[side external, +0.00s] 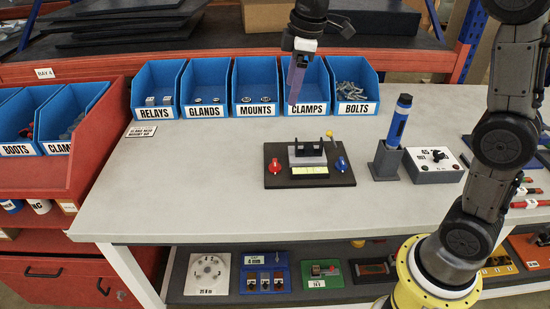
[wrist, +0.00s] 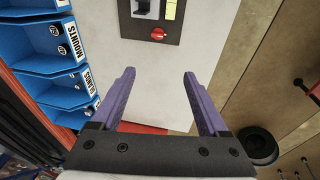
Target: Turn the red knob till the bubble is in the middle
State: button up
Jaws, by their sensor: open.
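The red knob (side external: 276,167) sits at the left end of a black base plate (side external: 315,182) on the bench. A blue knob (side external: 341,164) is at its right end, and a yellow-green level vial (side external: 309,170) lies between them. The bubble is too small to make out. In the wrist view, the red knob (wrist: 158,34) is near the top, beyond the fingertips, with part of the vial (wrist: 170,10) at the picture's edge. My gripper (wrist: 159,73) has its purple fingers apart and empty. In the side view, my gripper (side external: 294,98) hangs above the bench, before the CLAMPS bin.
Blue bins (side external: 208,85) line the bench's back. A block with dark clamps (side external: 307,152) stands on the plate behind the vial. A blue pen-like tool in a grey holder (side external: 385,160) and a grey switch box (side external: 436,165) stand to the right.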

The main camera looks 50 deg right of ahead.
jog(key=w+f+g, duration=0.1)
jog(key=w+f, duration=0.4)
jog(key=f, duration=0.1)
jog(key=g, duration=0.1)
send_near(275, 162)
notch_tip(275, 162, down, 8)
jog(key=shift+w+f, duration=0.1)
jog(key=shift+f, duration=0.15)
grip_shut()
jog(key=shift+m, duration=0.3)
